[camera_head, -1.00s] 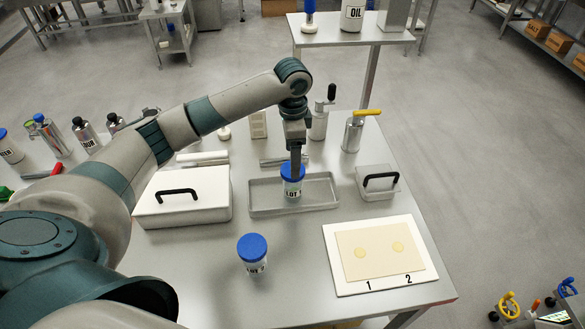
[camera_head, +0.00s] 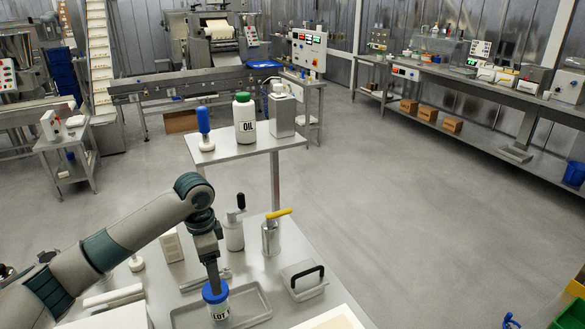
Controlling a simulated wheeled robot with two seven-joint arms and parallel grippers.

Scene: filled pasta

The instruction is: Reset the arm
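My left gripper (camera_head: 213,280) points straight down over the grey tray (camera_head: 258,305) on the near table. Its fingers reach the blue lid of a jar labelled LOT (camera_head: 218,308), which stands in the tray. I cannot tell whether the fingers grip the lid or only touch it. The arm comes in from the lower left with its elbow raised. My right gripper is not in view.
Behind the tray stand a black-handled canister (camera_head: 233,233) and a yellow-handled one (camera_head: 271,238). A farther table holds an OIL bottle (camera_head: 244,118).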

